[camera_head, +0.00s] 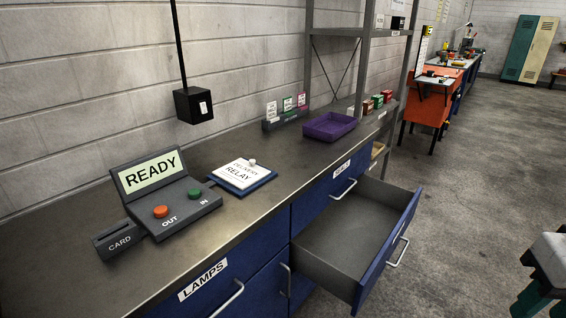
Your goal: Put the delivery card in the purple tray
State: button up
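A white card reading "DELIVERY RELAY" (238,174) lies flat on a blue board (262,182) on the counter, right of the card console. A small white knob-like piece sits at its upper edge. The purple tray (345,132) stands farther back on the same counter, near the shelf post, and looks empty.
A console (180,211) showing "READY" has an orange OUT button, a green IN button and a CARD slot (119,240). A rack (286,120) holds small cards beside the tray. An open, empty drawer (345,238) juts into the floor space.

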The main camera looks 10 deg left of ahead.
aim_at(333, 129)
jog(key=z, duration=0.2)
jog(key=i, duration=0.7)
jog(key=u, duration=0.75)
jog(key=i, duration=0.65)
jog(key=u, duration=0.7)
